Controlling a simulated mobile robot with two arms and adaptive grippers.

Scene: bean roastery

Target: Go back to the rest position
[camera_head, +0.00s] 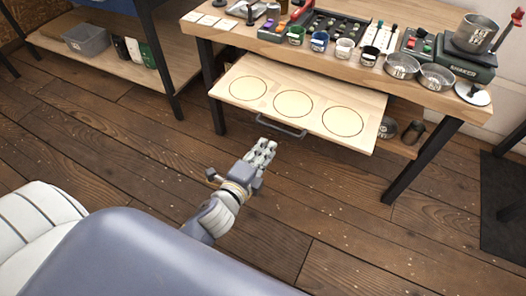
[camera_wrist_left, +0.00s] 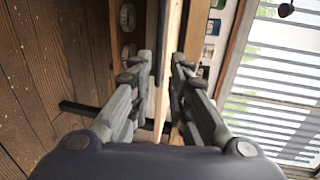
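The pull-out wooden board (camera_head: 300,88) with three pale circles is drawn out from under the workbench. A dark bar handle (camera_head: 282,128) is on its front edge. My left gripper (camera_head: 263,147) is in front of the board, near the handle and apart from it as far as I can tell. In the left wrist view my left gripper (camera_wrist_left: 160,75) has its two fingers spread. The board's edge (camera_wrist_left: 173,55) shows in the gap beyond them, and nothing is visibly held. My right gripper is in neither view.
The workbench (camera_head: 440,92) carries cups, steel bowls (camera_head: 402,66) and a scale with a metal canister (camera_head: 476,32). Jars (camera_head: 413,131) stand on a shelf below. A shelf unit with a grey bin (camera_head: 86,40) is at the left. The wooden floor (camera_head: 330,220) in front is clear.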

